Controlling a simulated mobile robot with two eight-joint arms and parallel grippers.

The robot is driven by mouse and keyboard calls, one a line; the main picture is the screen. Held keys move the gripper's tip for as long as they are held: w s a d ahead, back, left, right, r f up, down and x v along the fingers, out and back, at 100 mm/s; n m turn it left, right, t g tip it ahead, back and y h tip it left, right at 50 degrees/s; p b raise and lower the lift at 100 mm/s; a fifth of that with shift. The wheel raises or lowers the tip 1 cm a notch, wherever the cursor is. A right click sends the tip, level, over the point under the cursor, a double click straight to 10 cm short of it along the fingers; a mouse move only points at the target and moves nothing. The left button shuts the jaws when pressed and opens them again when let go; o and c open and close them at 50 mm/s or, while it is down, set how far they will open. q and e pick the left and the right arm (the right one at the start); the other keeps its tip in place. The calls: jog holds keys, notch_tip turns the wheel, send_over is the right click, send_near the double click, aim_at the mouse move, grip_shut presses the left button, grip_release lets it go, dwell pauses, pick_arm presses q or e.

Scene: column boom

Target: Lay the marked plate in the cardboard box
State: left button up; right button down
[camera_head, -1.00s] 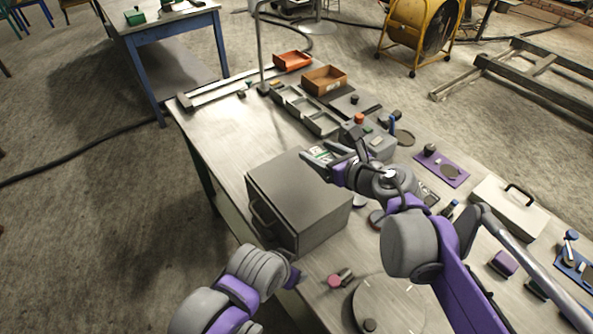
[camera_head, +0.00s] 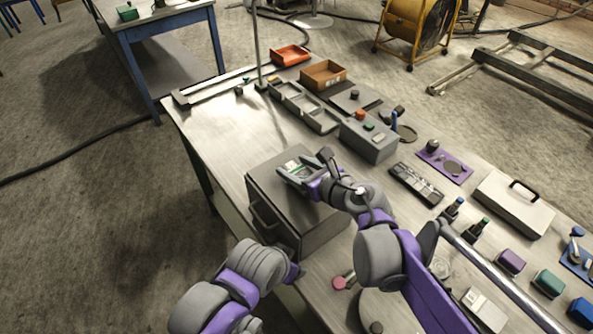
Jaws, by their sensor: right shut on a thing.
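The marked plate (camera_head: 297,169) is a small pale piece with a green mark. It shows between the fingers of my right gripper (camera_head: 298,170), which is shut on it. In the picture they lie over the top of a large grey case with a handle; I cannot tell the gap between them. The cardboard box (camera_head: 323,76) is a small open brown box near the far end of the table, apart from my right gripper. At the bottom, my left arm ends at a purple piece (camera_head: 292,272); its fingertips are not clearly seen.
The grey case (camera_head: 262,180) stands at the table's near left. Grey trays (camera_head: 303,107) and a grey button box (camera_head: 369,138) lie between it and the cardboard box. An orange tray (camera_head: 290,55) is behind. A thin upright pole (camera_head: 257,45) stands left of the cardboard box.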

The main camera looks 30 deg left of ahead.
jog(key=shift+f, duration=0.65)
jog(key=shift+f, duration=0.2)
grip_release()
jog(key=shift+r, duration=0.2)
